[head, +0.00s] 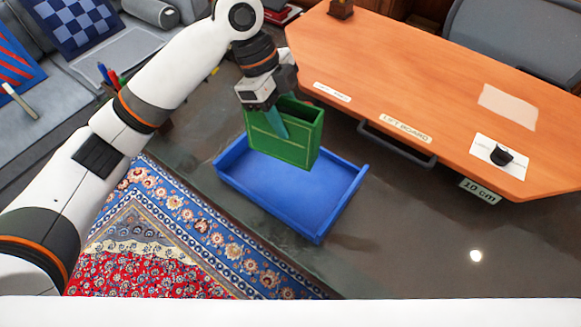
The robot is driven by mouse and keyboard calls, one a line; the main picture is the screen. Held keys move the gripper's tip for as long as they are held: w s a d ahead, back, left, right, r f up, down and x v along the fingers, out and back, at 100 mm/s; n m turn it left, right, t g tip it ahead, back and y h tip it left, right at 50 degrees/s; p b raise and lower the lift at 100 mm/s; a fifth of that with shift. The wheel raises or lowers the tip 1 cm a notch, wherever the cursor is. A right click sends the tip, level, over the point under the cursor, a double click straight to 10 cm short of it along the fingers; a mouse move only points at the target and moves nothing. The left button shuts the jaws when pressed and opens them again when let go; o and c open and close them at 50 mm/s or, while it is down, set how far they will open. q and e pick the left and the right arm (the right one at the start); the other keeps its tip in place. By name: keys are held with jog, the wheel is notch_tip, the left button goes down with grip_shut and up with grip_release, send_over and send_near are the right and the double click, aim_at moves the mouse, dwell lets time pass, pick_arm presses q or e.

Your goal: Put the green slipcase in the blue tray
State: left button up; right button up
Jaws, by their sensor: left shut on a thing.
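The green slipcase (300,141) is an open-topped box held upright, slightly tilted, in my left gripper (272,118). The gripper comes down from above and is shut on the slipcase's near wall; its fingertips are partly hidden. The blue tray (341,214) is a shallow, rectangular, empty-looking tray on the dark floor or low surface. The slipcase overlaps the tray's far part in the picture and appears to be above it; the exact gap cannot be told. My right gripper is not in view.
An orange wooden board (420,85) with a dark handle (397,143) and paper labels stands right of the tray. A patterned rug (180,215) lies to the left. A grey sofa with cushions (78,22) is at the upper left. Dark floor is free at the lower right.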

aim_at(293, 148)
pick_arm(q)
jog(key=shift+w+d+f+m+g, duration=0.15)
jog(key=shift+d+m+g, duration=0.05)
jog(key=shift+d+m, duration=0.2)
jog(key=shift+w+d+f+m+g, duration=0.1)
jog(key=shift+w+d+m+g, duration=0.15)
jog(key=shift+m, duration=0.25)
jog(key=shift+s+d+f, duration=0.1)
jog(key=shift+s+f, duration=0.05)
jog(key=shift+f, duration=0.2)
notch_tip(293, 148, down, 5)
jog(key=shift+s+f, duration=0.1)
notch_tip(293, 148, down, 4)
jog(key=shift+r, duration=0.15)
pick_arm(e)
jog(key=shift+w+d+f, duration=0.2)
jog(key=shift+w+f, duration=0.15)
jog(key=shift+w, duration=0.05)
pick_arm(q)
jog(key=o, duration=1.1)
jog(key=shift+c, duration=0.2)
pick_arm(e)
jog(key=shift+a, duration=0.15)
